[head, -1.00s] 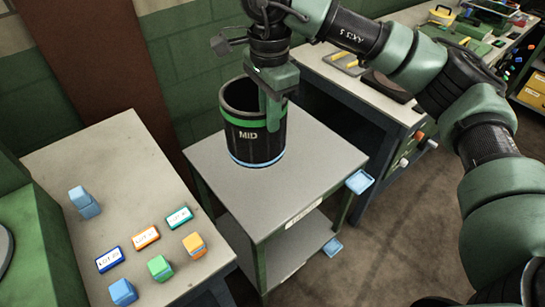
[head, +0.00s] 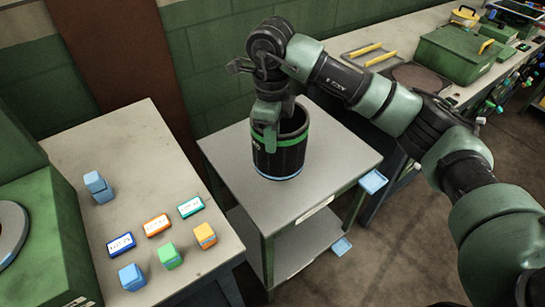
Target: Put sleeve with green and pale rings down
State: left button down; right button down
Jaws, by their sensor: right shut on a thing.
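The sleeve (head: 287,158) is a black upright cylinder, open at the top, with a green ring below its rim and a pale blue ring at its foot. It is over the grey top of a small cart (head: 330,165); I cannot tell whether its foot touches the top. My right gripper (head: 267,128) points down and is shut on the sleeve's wall at the left of its rim. The gripper covers part of the green ring and most of the white lettering. My left gripper is not in view.
A bench (head: 140,160) at left holds several small blocks and labelled plates. A light blue tab (head: 373,182) sticks out from the cart's right corner. Behind are a green wall and a workbench with a green case (head: 458,55). The cart top is clear around the sleeve.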

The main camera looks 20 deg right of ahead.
notch_tip(320, 180, down, 4)
jog(key=r, duration=0.1)
jog(key=p, duration=0.1)
send_over(272, 180)
jog(key=f, duration=0.4)
jog(key=shift+w+f, duration=0.3)
jog(key=shift+f, duration=0.15)
jog(key=c, duration=1.5)
grip_release()
jog(key=shift+s, duration=0.1)
jog(key=shift+r+p, duration=0.2)
jog(key=shift+p, duration=0.1)
jog(key=shift+r+b, duration=0.25)
jog(key=shift+b, duration=0.05)
notch_tip(272, 180, up, 11)
jog(key=b, duration=0.3)
jog(key=shift+r, duration=0.15)
